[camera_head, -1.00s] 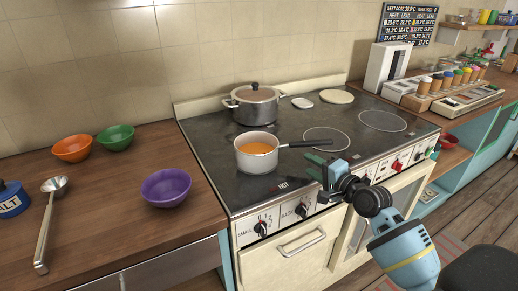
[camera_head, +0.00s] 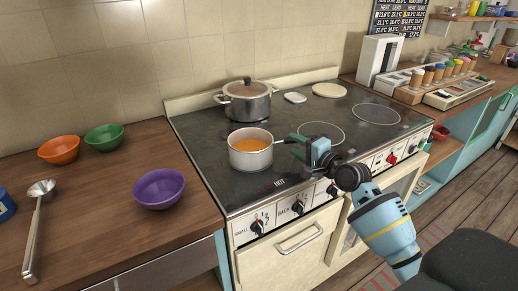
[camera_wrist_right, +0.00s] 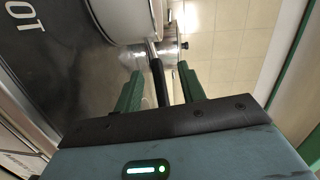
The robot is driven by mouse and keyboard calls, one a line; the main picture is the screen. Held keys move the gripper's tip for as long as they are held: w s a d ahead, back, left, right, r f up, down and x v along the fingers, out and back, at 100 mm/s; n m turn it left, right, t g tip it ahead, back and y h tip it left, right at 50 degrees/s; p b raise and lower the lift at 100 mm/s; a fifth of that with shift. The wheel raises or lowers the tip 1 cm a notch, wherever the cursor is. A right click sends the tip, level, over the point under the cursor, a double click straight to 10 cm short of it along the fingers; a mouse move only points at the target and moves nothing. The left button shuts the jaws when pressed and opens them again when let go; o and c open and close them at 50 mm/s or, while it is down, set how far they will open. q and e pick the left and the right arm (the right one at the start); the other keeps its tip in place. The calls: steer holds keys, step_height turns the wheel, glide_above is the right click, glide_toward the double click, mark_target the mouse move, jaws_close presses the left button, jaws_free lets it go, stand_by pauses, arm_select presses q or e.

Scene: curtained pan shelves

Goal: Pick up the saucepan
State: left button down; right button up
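The saucepan (camera_head: 252,158) is a light metal pan with orange contents, upright on the front left of the stove. Its dark handle points right, towards my right gripper (camera_head: 298,144), which hides most of it in the head view. In the right wrist view the black handle (camera_wrist_right: 158,80) lies between the two green fingers of my right gripper (camera_wrist_right: 160,84). The fingers are apart, with a gap on either side of the handle. The pan body (camera_wrist_right: 118,16) shows at the top of that view. My left gripper is not in view.
A lidded pot (camera_head: 247,102) stands behind the saucepan on the stove (camera_head: 200,145). Purple (camera_head: 160,188), green (camera_head: 104,138) and orange (camera_head: 58,150) bowls and a ladle (camera_head: 36,225) are on the left counter. The stove's right side is mostly clear.

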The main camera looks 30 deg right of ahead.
mark_target(288, 139)
steer(key=w, duration=0.3)
steer(key=shift+w+f, duration=0.25)
steer(key=shift+f, duration=0.15)
steer(key=shift+w+a, duration=0.15)
steer(key=shift+w, duration=0.4)
jaws_close()
stand_by(0.6)
steer(key=shift+r, duration=0.25)
